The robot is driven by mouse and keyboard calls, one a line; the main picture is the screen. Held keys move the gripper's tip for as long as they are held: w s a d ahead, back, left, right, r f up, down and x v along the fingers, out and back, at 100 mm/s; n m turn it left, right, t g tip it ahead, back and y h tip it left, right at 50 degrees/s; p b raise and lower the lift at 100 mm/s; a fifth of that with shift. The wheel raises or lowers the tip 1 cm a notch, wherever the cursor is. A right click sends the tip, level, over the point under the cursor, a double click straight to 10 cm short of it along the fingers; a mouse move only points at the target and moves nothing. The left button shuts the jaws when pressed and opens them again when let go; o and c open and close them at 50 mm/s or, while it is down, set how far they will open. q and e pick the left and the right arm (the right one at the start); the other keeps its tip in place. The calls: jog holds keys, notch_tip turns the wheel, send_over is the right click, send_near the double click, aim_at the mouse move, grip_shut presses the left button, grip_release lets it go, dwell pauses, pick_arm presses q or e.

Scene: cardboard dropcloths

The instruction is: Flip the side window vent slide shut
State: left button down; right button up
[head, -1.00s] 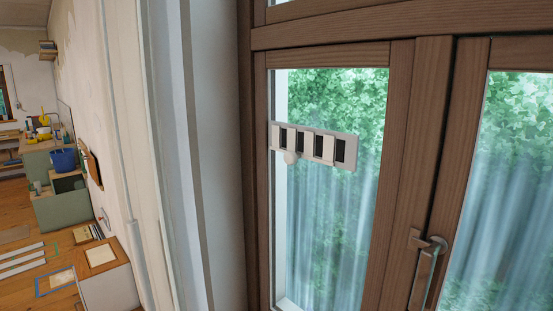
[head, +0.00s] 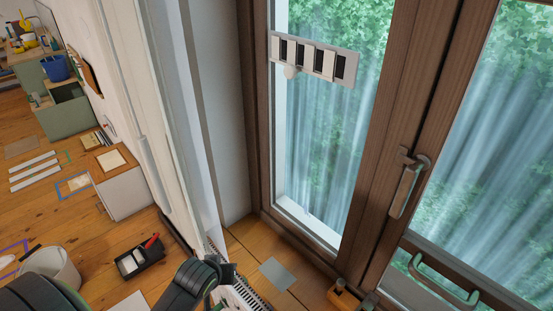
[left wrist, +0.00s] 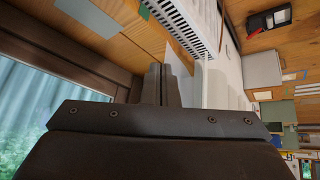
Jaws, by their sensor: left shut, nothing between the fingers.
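The window vent (head: 314,59) is a pale plate on the left window pane, with several dark slots showing between white slats. A round pale knob (head: 291,72) hangs below its left part. My left gripper (head: 232,273) is low in the head view, well below the vent and apart from it, over the radiator and sill area. In the left wrist view its fingers (left wrist: 161,84) are together with nothing between them. The vent does not show in the left wrist view. My right gripper is not in view.
The brown window frame (head: 384,130) has a metal handle (head: 407,185) right of the vent. A grey sheet (head: 277,274) and an orange item (head: 342,298) lie on the wooden sill. A radiator (head: 245,293) is below. Space before the pane is clear.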

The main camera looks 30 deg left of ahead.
aim_at(294, 61)
pick_arm(q)
jog(key=w+r+n+t, duration=0.35)
jog(key=w+r, duration=0.25)
jog(key=r, duration=0.6)
jog(key=w+r+n+t, duration=0.2)
jog(key=w+r+n, duration=0.3)
jog(key=r, duration=0.6)
notch_tip(294, 61, up, 23)
jog(key=w+d+n+t+p, duration=0.1)
jog(key=w+d+n+t, duration=0.1)
jog(key=n+t, duration=0.3)
jog(key=shift+w+n+p, duration=0.25)
jog(key=shift+n+p, duration=0.05)
jog(key=shift+n, duration=0.75)
jog(key=shift+w, duration=0.15)
jog(key=w+a+p, duration=0.1)
jog(key=w+p, duration=0.2)
jog(key=w, duration=0.7)
jog(key=d+p, duration=0.1)
jog(key=d, duration=0.1)
jog(key=s+d+p, duration=0.1)
jog(key=shift+d, duration=0.35)
